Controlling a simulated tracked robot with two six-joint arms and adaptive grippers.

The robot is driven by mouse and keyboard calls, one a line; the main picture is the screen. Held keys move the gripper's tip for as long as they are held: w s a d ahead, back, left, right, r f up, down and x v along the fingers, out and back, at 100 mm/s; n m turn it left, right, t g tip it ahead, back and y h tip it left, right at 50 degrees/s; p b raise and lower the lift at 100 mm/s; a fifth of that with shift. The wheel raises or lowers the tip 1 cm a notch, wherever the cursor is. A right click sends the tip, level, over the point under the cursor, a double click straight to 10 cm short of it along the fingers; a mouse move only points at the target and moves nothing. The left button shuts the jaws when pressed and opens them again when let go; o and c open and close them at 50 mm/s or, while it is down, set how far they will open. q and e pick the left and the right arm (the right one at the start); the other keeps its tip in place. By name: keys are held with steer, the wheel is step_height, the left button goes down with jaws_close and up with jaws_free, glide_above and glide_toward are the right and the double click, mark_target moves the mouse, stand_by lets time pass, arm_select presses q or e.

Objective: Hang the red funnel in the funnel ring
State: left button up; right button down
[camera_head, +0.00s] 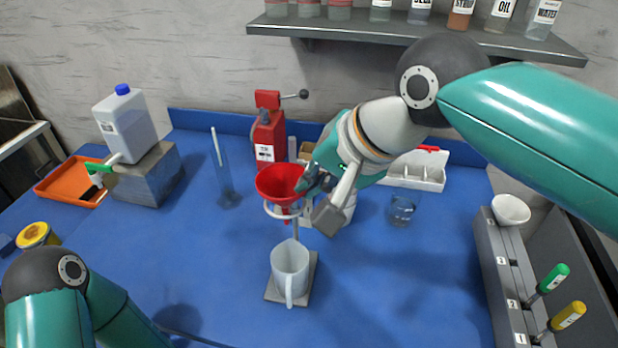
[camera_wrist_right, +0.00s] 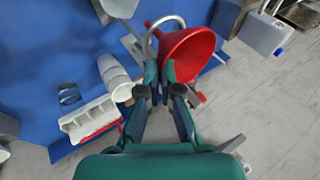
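The red funnel (camera_head: 279,181) is upright, mouth up, directly over the pale funnel ring (camera_head: 270,212) in the head view. A little red shows at and below the ring, and in the right wrist view the funnel's (camera_wrist_right: 188,55) narrow end passes inside the ring's arc (camera_wrist_right: 153,30). I cannot tell whether the cone rests on the ring. My right gripper (camera_head: 304,184) is at the funnel's right rim. Its fingertips (camera_wrist_right: 159,72) look closed on that rim. My left gripper is outside the head view; only its arm shows at lower left.
A white pitcher (camera_head: 290,268) stands on the ring's stand base below. A glass beaker (camera_head: 402,209) is right. The front blue table (camera_head: 400,290) is clear.

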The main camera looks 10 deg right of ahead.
steer(key=c, duration=1.2)
jaws_free()
steer(key=shift+c, duration=0.2)
steer(key=v, duration=1.2)
steer(key=shift+d+f, duration=0.1)
steer(key=shift+f, duration=0.05)
